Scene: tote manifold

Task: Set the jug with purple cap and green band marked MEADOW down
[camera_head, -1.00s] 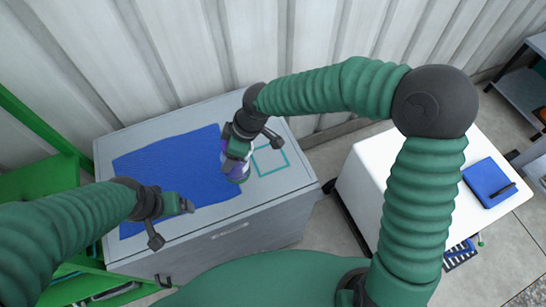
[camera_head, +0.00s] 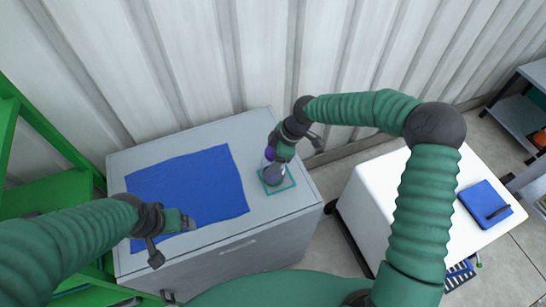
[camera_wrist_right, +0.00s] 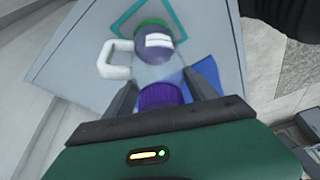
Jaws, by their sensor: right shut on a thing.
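The jug (camera_head: 275,173) with a purple cap is held by my right gripper (camera_head: 288,147) over the teal square outline (camera_head: 288,184) on the grey cabinet top. In the right wrist view, the purple cap (camera_wrist_right: 160,95) sits between the two fingers, with the white handle (camera_wrist_right: 113,60) to its left and a green band (camera_wrist_right: 153,23) near the far end. A white label shows, but its lettering is too blurred to read. I cannot tell whether the base touches the surface. My left gripper (camera_head: 172,239) is open and empty above the blue cloth's near edge.
A blue cloth (camera_head: 190,185) covers much of the cabinet top (camera_head: 265,215) left of the square. A corrugated wall stands behind. A green frame (camera_head: 40,150) stands at left. A white table (camera_head: 375,200) with a blue notebook (camera_head: 485,203) stands at right, across a gap.

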